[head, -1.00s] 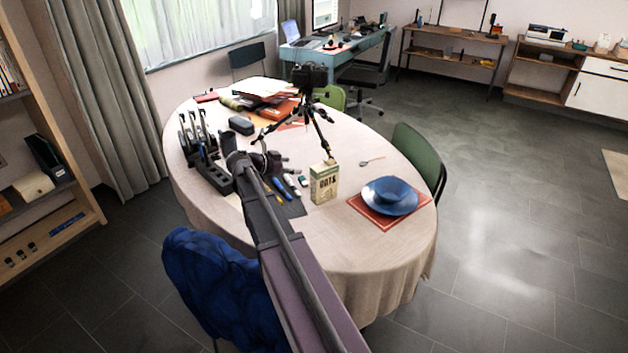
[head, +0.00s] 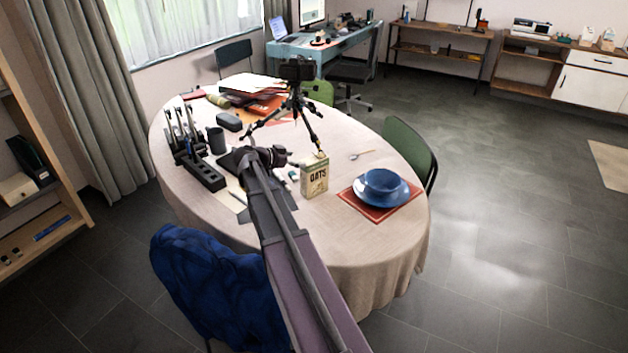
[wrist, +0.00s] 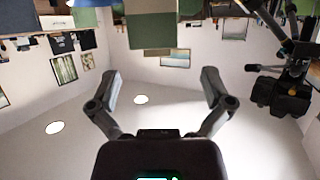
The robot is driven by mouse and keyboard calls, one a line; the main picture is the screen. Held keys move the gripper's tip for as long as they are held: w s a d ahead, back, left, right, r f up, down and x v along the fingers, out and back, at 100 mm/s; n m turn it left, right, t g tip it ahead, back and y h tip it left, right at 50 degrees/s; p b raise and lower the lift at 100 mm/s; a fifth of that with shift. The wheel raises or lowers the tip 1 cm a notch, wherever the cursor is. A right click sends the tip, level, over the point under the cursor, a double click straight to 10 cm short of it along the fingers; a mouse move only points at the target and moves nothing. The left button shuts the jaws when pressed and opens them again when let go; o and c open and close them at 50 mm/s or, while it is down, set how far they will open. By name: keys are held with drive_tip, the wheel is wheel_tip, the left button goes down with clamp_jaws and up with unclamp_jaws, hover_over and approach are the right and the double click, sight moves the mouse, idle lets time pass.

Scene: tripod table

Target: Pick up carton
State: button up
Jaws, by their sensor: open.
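The carton (head: 314,178) is a cream and green box marked OATS. It stands upright on the round table (head: 352,250), left of the blue bowl. My gripper (head: 277,156) appears to the left of the carton in the head view, apart from it. In the wrist view my gripper (wrist: 160,75) has its two fingers spread wide with nothing between them. That view looks upside down. A green and tan block at its top centre may be the carton, but I cannot tell for sure.
A black tripod (head: 297,100) with a camera stands just behind the carton. A blue bowl (head: 382,184) on a plate sits on a red mat to the right. A dark rack (head: 200,168) stands left. A blue-draped chair (head: 210,285) is in front.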

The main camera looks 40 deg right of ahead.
sight(313, 159)
drive_tip(key=shift+x, duration=1.15)
drive_tip(key=shift+d+b, duration=0.1)
drive_tip(key=shift+b, duration=0.2)
drive_tip(key=shift+s+b+x, duration=0.1)
drive_tip(key=shift+b+x, duration=0.35)
drive_tip(key=shift+x, duration=0.8)
drive_tip(key=shift+s+b+x, duration=0.15)
drive_tip(key=shift+b+x, duration=0.25)
drive_tip(key=shift+x, duration=0.85)
drive_tip(key=shift+r, duration=0.1)
drive_tip(key=c, duration=1.4)
